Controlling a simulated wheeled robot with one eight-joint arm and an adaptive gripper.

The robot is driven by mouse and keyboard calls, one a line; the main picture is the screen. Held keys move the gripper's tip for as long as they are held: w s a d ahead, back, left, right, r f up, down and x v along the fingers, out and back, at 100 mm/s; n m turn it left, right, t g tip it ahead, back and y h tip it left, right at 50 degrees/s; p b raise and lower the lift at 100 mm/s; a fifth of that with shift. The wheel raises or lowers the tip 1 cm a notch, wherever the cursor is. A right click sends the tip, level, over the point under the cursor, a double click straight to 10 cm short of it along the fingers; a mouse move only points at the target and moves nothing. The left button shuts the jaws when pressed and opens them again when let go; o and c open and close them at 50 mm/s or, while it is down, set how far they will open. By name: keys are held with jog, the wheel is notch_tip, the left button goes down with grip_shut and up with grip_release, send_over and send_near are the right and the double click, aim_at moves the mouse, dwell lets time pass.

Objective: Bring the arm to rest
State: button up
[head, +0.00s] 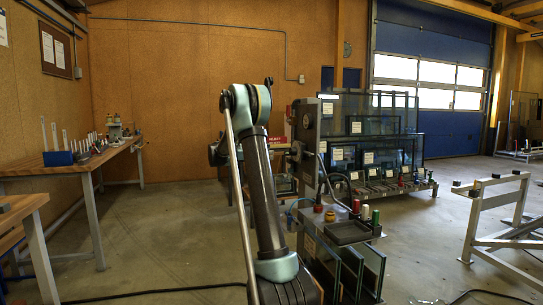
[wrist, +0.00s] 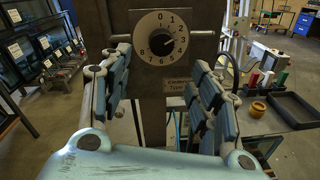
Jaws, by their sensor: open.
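My gripper (wrist: 160,68) is open in the wrist view, with one blue-padded finger on each side and nothing held between them. A grey post with a round numbered dial (wrist: 162,38) stands straight ahead, seen between the fingers. The dial has a black knob at its centre. I cannot tell how far the fingertips are from the post. In the head view my arm (head: 262,190) rises in the middle of the picture, bent at a high elbow. My gripper cannot be made out there behind the arm.
A rack of framed glass panes (head: 372,128) stands beyond the arm. A small dark tray (head: 348,232) and several coloured spools (wrist: 268,80) are close right of the post. A wooden workbench (head: 75,167) stands left. The floor (head: 165,225) between bench and arm is clear.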

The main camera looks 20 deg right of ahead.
jog(key=shift+a, duration=0.1)
jog(key=s+f+m+t+y, duration=0.1)
jog(key=s+f+m+y, duration=0.25)
jog(key=s, duration=1.05)
jog(key=s+f+m+y, duration=0.3)
jog(key=s+y, duration=0.2)
jog(key=s, duration=0.9)
jog(key=s+a+f+m+y, duration=0.2)
jog(key=s+a+f+y, duration=0.1)
jog(key=s+a+f, duration=0.2)
jog(key=s+a+f+m+t+y, duration=0.1)
jog(key=s+a+f+m+y, duration=0.2)
jog(key=s+a+f, duration=0.2)
jog(key=s+a+f+m+y, duration=0.3)
jog(key=s+a+f, duration=0.2)
jog(key=s+f, duration=0.5)
jog(key=s, duration=0.5)
jog(key=shift+s+a+f+t, duration=0.15)
jog(key=shift+a+f+t, duration=0.15)
jog(key=shift+a+f, duration=0.05)
jog(key=shift+w+f, duration=0.2)
jog(key=shift+w, duration=0.25)
